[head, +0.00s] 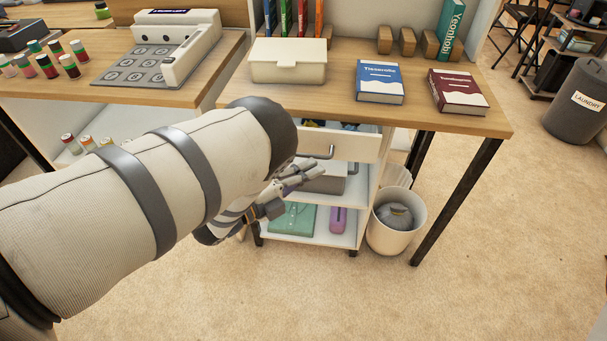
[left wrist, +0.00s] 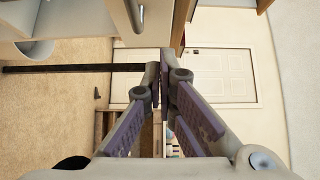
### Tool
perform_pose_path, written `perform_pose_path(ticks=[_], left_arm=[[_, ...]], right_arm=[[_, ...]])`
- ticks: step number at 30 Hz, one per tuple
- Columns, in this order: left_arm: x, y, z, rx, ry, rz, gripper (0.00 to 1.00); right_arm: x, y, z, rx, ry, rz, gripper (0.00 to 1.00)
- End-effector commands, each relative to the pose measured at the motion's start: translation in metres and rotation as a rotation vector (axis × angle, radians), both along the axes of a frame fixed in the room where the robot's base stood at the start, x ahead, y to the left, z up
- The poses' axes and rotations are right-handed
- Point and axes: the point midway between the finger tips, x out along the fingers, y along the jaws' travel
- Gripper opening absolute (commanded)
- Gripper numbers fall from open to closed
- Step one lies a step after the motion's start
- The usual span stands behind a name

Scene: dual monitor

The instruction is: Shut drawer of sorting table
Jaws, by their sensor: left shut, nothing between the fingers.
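The sorting table (head: 340,68) stands in the middle of the head view with a wooden top. Its white drawer (head: 350,147) sits under the top and is pulled out, with dark and blue items showing inside. The drawer has a grey bar handle (head: 318,155). My left gripper (head: 312,173) is shut and empty, just below and in front of the drawer front. My forearm hides the drawer's left part. In the left wrist view the shut fingers (left wrist: 165,75) point up the picture, and a pale panel with a handle (left wrist: 138,14) shows near the top. My right gripper is not visible.
A white box (head: 288,62), a blue book (head: 379,82) and a red book (head: 457,92) lie on the top. Below the drawer are shelves with a grey box and a green item (head: 293,220). A white bin (head: 396,225) stands right of them. The floor in front is clear.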

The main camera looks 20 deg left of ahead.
Motion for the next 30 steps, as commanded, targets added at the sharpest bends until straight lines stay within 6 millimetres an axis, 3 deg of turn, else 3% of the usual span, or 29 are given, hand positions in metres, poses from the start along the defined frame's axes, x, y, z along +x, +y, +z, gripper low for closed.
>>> perform_pose_path(ticks=[6, 12, 26, 30], left_arm=[[0.042, -0.023, 0.003, -0.002, -0.004, 0.001, 0.0], [0.07, -0.012, 0.002, -0.001, -0.003, 0.003, 0.0], [0.079, -0.009, 0.003, -0.001, -0.002, 0.004, 0.0], [0.098, -0.003, -0.004, -0.001, 0.003, 0.002, 0.0]], right_arm=[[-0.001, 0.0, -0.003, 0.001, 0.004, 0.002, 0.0], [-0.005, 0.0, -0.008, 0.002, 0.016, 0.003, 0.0], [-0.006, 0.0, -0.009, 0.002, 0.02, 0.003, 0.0], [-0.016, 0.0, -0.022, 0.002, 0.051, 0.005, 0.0]])
